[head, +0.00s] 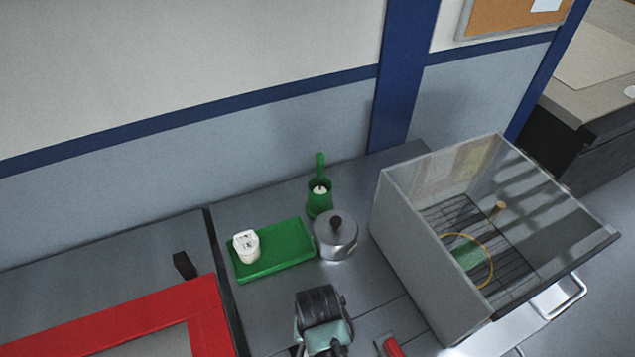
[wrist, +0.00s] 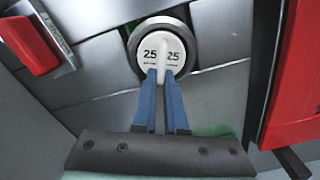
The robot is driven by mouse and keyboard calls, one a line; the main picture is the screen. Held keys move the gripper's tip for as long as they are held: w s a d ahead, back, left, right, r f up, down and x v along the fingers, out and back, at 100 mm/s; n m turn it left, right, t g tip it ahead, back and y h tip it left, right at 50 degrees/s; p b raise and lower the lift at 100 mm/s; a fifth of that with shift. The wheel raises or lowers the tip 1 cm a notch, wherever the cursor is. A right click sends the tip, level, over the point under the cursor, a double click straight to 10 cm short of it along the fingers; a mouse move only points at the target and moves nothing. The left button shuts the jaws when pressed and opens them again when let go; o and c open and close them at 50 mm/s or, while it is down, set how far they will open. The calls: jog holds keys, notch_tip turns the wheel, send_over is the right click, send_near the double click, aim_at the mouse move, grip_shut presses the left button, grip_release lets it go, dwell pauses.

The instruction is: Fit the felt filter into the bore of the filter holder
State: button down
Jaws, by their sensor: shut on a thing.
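The felt filter (wrist: 151,44) is a white disc with a raised bar across its middle and dark "25" marks on both sides. My gripper (wrist: 164,76) is shut on the filter's bar with its two blue fingers in the wrist view. Behind and around the filter is a round grey metal part with a dark inner edge, which looks like the filter holder (wrist: 194,45). The filter covers most of its opening. I cannot tell whether the filter is inside the bore or just above it. In the head view my arm hides the filter and the holder.
White pieces (head: 246,246) with dark marks stand on a green tray (head: 285,262). A lidded metal pot (head: 336,240) and a green cup (head: 320,205) stand close by. A large clear-topped box (head: 415,235) is at right, a red frame (head: 130,328) at left, and a red-handled item (wrist: 28,45) near the holder.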

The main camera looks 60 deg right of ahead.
jog(key=shift+f, duration=0.5)
jog(key=c, duration=1)
grip_release()
jog(key=shift+f, duration=0.1)
jog(key=shift+o, duration=0.2)
notch_tip(320, 180, up, 12)
jog(key=shift+r, duration=0.2)
